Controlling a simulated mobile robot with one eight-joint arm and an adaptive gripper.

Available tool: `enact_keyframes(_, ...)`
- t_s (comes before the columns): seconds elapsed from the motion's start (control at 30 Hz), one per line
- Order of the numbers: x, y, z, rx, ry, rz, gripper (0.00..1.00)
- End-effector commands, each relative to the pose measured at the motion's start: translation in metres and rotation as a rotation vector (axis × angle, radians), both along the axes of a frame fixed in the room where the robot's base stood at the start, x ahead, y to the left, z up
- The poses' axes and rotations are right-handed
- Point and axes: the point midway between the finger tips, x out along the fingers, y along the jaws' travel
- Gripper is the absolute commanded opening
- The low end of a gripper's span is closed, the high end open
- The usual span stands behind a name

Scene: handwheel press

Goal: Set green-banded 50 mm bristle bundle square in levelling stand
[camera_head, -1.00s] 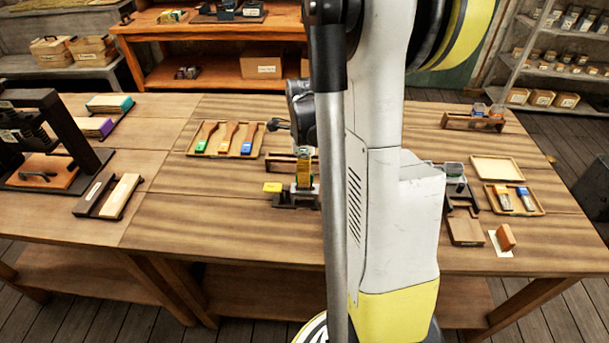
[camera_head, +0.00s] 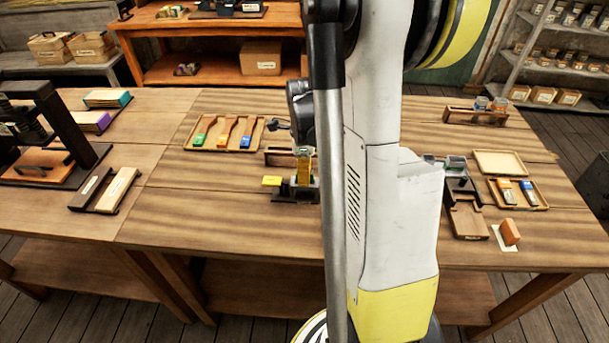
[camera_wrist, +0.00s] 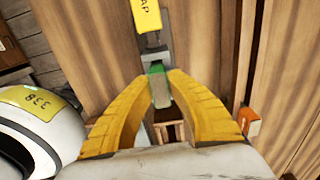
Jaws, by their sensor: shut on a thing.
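My gripper (camera_wrist: 158,85) has its two yellow fingers closed on the green-banded bristle bundle (camera_wrist: 160,88) in the wrist view. The bundle's green band and pale bristles show between the fingertips. In the head view the yellow fingers of my gripper (camera_head: 304,168) are over the dark levelling stand (camera_head: 283,194), at the table's middle. A yellow tag on the stand (camera_head: 271,181) shows to the left, and its "AP" lettering is visible in the wrist view (camera_wrist: 146,14). Whether the bundle's lower end touches the stand is hidden.
A tray of brush handles (camera_head: 225,133) lies behind and left. A low wooden rack (camera_head: 278,157) stands just behind the stand. At right are a tray with two brushes (camera_head: 517,193) and a wooden jig (camera_head: 467,220).

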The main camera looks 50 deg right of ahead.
Motion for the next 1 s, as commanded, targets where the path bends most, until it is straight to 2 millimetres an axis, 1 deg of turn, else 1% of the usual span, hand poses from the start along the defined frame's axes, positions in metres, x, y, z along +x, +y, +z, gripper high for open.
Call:
enact_keyframes(0.43, 0.000, 0.000, 0.000, 0.000, 0.000, 0.000, 0.00)
enact_keyframes(0.47, 0.000, 0.000, 0.000, 0.000, 0.000, 0.000, 0.25)
enact_keyframes(0.5, 0.000, 0.000, 0.000, 0.000, 0.000, 0.000, 0.38)
enact_keyframes(0.83, 0.000, 0.000, 0.002, 0.000, 0.000, 0.000, 0.39)
enact_keyframes(0.93, 0.000, 0.000, 0.010, 0.000, 0.000, 0.000, 0.39)
enact_keyframes(1.0, 0.000, 0.000, 0.022, 0.000, 0.000, 0.000, 0.39)
